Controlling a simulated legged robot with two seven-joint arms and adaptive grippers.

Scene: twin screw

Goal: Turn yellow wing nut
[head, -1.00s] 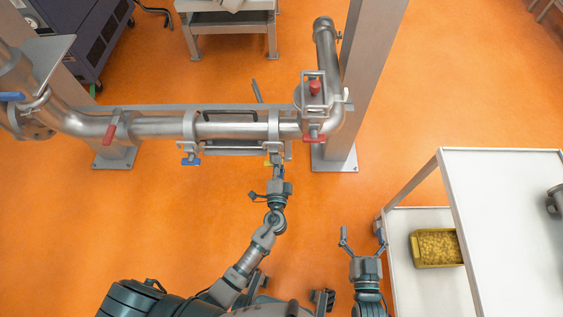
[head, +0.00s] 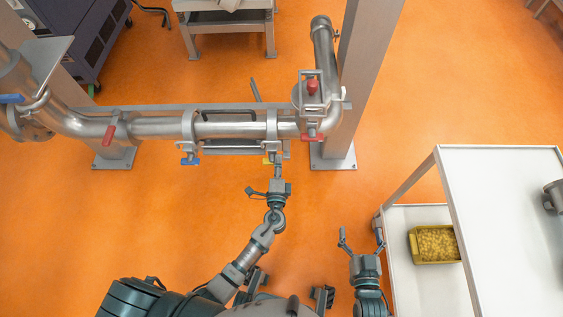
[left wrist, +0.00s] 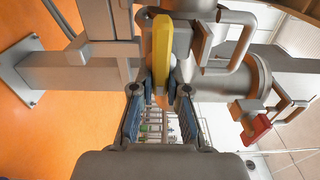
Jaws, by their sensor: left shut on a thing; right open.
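The yellow wing nut (head: 267,160) sits on the clamp under the horizontal steel pipe (head: 230,128) in the head view, mostly hidden by my gripper. In the left wrist view the yellow wing nut (left wrist: 161,50) stands out large, its long side running up the picture. My left gripper (head: 277,166) reaches up to it, and its blue-padded fingers (left wrist: 160,90) are closed around the nut's lower end. My right gripper (head: 360,238) is open and empty, low in the head view near the white cart.
A blue wing nut (head: 190,160) hangs from the clamp further left. Red handles (head: 110,134) (head: 312,137) sit on the pipe. A steel post (head: 350,90) stands right of the pipe. The white cart (head: 500,220) with a yellow bin (head: 414,247) stands at right. Orange floor is open between.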

